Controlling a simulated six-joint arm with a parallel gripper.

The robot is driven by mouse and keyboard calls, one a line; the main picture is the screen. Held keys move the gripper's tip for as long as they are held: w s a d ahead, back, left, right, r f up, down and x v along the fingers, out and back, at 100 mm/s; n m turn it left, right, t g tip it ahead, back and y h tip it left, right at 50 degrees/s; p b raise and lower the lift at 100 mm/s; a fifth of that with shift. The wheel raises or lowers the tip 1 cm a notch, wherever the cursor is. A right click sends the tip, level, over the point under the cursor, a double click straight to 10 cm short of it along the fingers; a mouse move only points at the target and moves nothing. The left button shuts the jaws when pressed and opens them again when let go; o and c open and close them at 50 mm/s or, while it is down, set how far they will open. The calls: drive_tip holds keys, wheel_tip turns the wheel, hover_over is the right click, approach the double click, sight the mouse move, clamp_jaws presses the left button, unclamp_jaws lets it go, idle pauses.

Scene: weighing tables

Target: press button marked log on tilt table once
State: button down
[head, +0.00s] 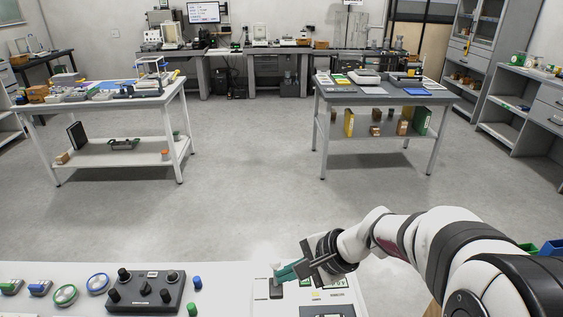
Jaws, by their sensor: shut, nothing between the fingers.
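My gripper (281,275) has teal fingers, shut and empty, pointing left and down over a pale panel (262,272) on the near white table. The fingertips are by a small dark upright piece (276,291) on that panel; I cannot tell whether they touch it. The lettering is too small to read, so I cannot tell which button is marked log or which table is the tilt table.
A black box with knobs (146,291) stands on the near table, left of the panel. Green and blue round and square pieces lie further left. A white table (120,105) and a grey table (385,97) with instruments stand beyond open floor.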

drive_tip(key=w+d+f+m+t, duration=0.2)
drive_tip(key=w+d+f+m, duration=0.15)
drive_tip(key=w, duration=0.35)
drive_tip(key=m+t, duration=0.1)
drive_tip(key=m, duration=0.2)
hover_over(309, 282)
wheel_tip(309, 282, down, 4)
drive_tip(key=shift+f+n+h, duration=0.2)
drive_tip(key=shift+n+h, duration=0.05)
drive_tip(key=shift+h, duration=0.15)
drive_tip(key=shift+f, duration=4.4)
drive_tip(key=shift+f, duration=0.4)
